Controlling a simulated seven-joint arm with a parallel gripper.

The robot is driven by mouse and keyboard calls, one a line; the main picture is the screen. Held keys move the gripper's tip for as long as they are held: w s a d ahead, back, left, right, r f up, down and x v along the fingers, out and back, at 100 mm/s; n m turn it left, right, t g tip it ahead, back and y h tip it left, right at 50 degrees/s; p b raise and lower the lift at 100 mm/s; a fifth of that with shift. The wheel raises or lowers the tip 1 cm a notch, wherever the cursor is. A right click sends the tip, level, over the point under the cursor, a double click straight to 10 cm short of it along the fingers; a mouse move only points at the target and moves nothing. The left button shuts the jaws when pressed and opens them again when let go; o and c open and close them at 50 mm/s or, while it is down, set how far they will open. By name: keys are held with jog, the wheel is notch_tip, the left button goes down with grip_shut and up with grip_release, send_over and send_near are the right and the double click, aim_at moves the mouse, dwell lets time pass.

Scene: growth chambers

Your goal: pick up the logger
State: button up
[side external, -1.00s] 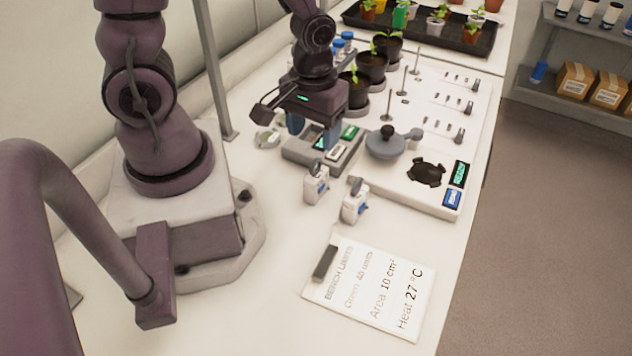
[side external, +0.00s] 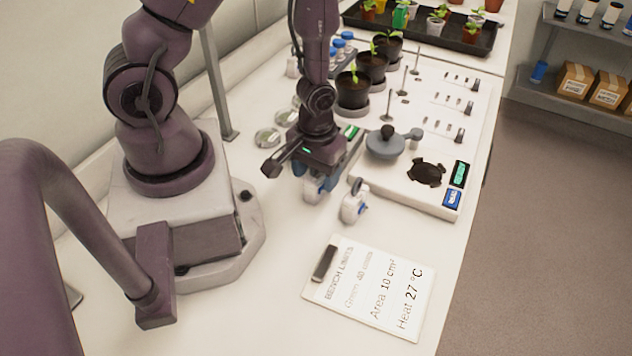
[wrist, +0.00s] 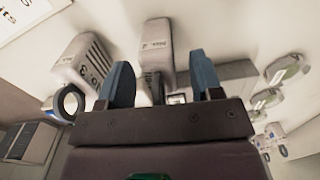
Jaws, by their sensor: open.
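Two small white devices stand on the bench, and I cannot tell for sure which one is the logger. One white device (side external: 313,194) is largely hidden under my gripper (side external: 318,180). In the wrist view a white device with a small printed label (wrist: 157,48) shows between the blue fingers of my gripper (wrist: 160,68). The fingers are apart, and no grip on it shows. The other white device (side external: 354,205) stands to the right, and in the wrist view it is on the left with slots and a dark ring (wrist: 84,62).
A grey dock (side external: 349,150) is partly hidden behind my gripper. A white board (side external: 405,193) with a grey round-lidded item (side external: 384,145) lies to the right. Round dishes (side external: 267,138) lie to the left. Potted seedlings (side external: 352,92) stand behind. A clipboard (side external: 368,287) lies in front.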

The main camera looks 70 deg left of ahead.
jog(key=shift+f, duration=0.1)
jog(key=c, duration=1)
